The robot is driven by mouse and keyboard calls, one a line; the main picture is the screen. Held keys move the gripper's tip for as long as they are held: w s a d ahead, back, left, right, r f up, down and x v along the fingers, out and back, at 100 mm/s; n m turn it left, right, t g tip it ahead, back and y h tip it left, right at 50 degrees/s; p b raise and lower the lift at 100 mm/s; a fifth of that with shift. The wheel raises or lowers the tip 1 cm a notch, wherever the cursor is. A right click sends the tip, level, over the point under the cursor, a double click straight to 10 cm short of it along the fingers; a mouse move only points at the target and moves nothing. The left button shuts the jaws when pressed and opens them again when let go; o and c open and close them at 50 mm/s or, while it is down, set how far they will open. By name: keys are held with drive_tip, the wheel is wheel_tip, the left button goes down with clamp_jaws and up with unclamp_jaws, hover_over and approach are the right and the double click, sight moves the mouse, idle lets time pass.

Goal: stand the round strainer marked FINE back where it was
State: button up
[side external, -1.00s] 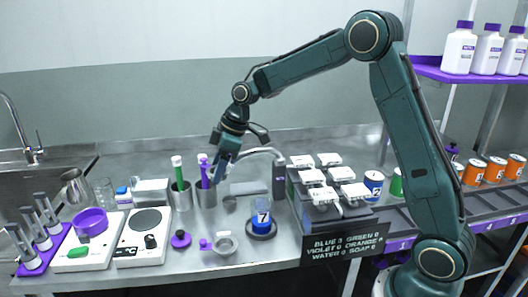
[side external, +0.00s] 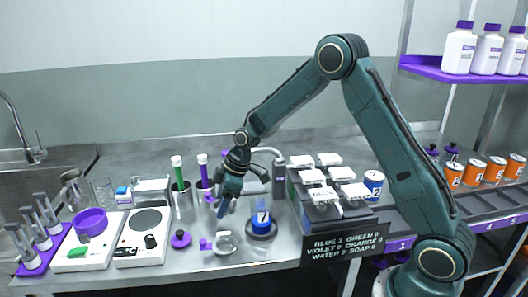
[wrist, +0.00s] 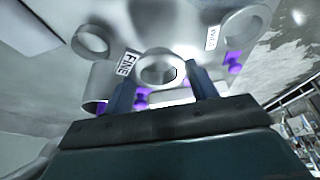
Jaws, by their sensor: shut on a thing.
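My gripper (side external: 222,212) is low over the bench, pointing down, just behind a metal ring-shaped piece (side external: 226,243) with a purple knob at its left. In the wrist view my gripper (wrist: 163,92) has its two dark fingers on either side of purple parts, shut on the round strainer (wrist: 144,62). Its FINE label (wrist: 126,63) shows beside the left finger. The fingers hide much of the grip, and the side view does not show the held strainer clearly. A second label (wrist: 212,38), hard to read, shows at the upper right near a purple handle (wrist: 235,62).
A blue cup marked 7 (side external: 262,219) stands on a dark round base right of my gripper. Steel cans with a green rod (side external: 179,178) and a purple rod stand behind left.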

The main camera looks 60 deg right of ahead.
drive_tip(key=shift+f, duration=1.8)
drive_tip(key=shift+f, duration=0.1)
drive_tip(key=o, duration=1.1)
drive_tip(key=shift+f, duration=0.1)
drive_tip(key=v, duration=1.2)
drive_tip(key=shift+r, duration=0.2)
